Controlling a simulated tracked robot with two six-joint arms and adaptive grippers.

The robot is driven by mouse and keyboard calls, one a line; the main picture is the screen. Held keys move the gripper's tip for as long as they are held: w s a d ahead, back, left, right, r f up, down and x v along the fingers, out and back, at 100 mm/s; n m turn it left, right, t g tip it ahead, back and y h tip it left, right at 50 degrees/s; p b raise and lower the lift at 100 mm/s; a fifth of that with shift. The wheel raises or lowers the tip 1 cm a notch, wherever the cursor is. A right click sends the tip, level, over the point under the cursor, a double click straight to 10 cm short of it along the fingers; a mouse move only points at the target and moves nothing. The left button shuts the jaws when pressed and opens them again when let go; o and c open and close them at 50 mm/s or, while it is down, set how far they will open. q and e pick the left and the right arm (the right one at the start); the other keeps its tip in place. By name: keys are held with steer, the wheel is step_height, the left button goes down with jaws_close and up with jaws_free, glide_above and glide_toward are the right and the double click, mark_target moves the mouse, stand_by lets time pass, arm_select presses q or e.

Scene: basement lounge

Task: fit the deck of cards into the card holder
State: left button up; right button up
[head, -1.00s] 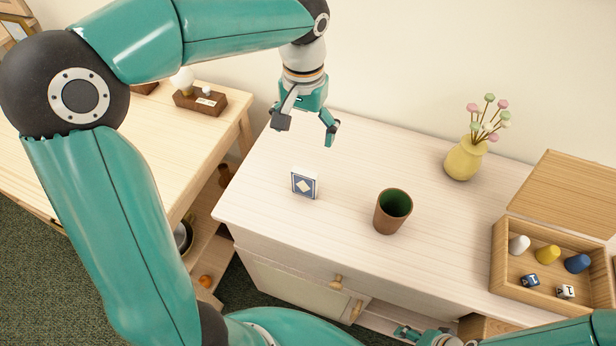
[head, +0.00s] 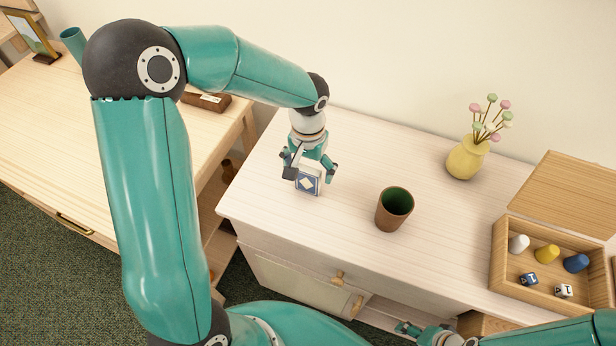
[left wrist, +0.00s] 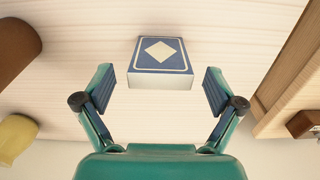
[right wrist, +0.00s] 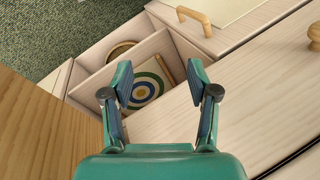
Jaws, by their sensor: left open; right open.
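The deck of cards (head: 308,184) is a small blue box with a white diamond, standing on the pale cabinet top. My left gripper (head: 311,170) is open just above and behind it. In the left wrist view the deck (left wrist: 160,57) lies between and slightly beyond the two spread fingers (left wrist: 160,88), with a gap on each side. My right gripper (head: 408,330) is low at the bottom edge; in the right wrist view its fingers (right wrist: 158,80) are open and empty above an open drawer. I cannot tell which thing is the card holder.
A brown cup (head: 382,213) stands right of the deck, and a yellow vase (head: 462,160) further back. An open wooden box (head: 497,277) with pawns and dice is at right. A side table (head: 70,130) is left.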

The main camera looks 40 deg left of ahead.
arm_select(q)
steer(key=shift+f, duration=0.2)
steer(key=c, duration=1.3)
steer(key=shift+r, duration=0.15)
